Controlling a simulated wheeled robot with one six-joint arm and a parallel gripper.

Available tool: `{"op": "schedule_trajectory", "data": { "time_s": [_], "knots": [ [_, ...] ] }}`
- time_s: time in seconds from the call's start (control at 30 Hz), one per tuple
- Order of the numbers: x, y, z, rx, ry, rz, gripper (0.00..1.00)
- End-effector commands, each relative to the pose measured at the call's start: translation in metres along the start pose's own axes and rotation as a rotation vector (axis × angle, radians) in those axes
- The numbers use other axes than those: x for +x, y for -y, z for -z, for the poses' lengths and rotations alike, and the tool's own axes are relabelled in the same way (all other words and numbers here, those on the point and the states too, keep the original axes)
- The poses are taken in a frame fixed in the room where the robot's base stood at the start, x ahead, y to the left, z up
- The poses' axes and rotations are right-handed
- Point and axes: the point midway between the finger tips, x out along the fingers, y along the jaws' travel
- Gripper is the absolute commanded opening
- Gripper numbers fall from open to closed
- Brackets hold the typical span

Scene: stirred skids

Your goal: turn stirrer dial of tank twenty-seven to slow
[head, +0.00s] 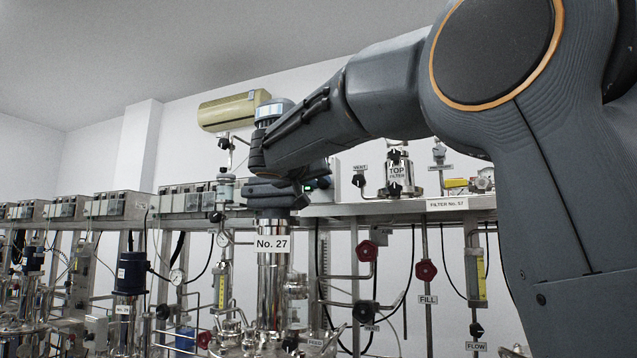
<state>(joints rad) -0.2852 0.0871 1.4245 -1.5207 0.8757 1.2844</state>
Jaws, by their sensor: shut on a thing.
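The steel column of tank twenty-seven (271,285) stands below my arm and bears a white sign reading No. 27 (272,243). My gripper (276,194) is at the end of my dark grey arm, just above this sign and in front of the row of control boxes. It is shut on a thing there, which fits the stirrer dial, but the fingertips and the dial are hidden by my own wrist. A small green light (324,183) shows on a control box just right of my wrist. The dial's setting cannot be seen.
Grey control boxes (181,199) run along the shelf to the left. A neighbouring tank with a dark blue motor (131,272) stands left. Red valve wheels (426,271), pipes and a top filter (398,172) are right.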

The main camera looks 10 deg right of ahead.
Motion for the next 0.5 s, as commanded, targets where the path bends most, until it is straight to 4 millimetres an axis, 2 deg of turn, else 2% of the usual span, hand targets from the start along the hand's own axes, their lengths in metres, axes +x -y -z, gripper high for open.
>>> {"op": "schedule_trajectory", "data": {
  "time_s": [0.27, 0.5],
  "knots": [
    [0.0, 0.0007, -0.0014, -0.111, 0.004, 0.001, 0.0],
    [0.0001, 0.0008, -0.0012, -0.311, 0.011, 0.002, 0.0]
  ]
}}
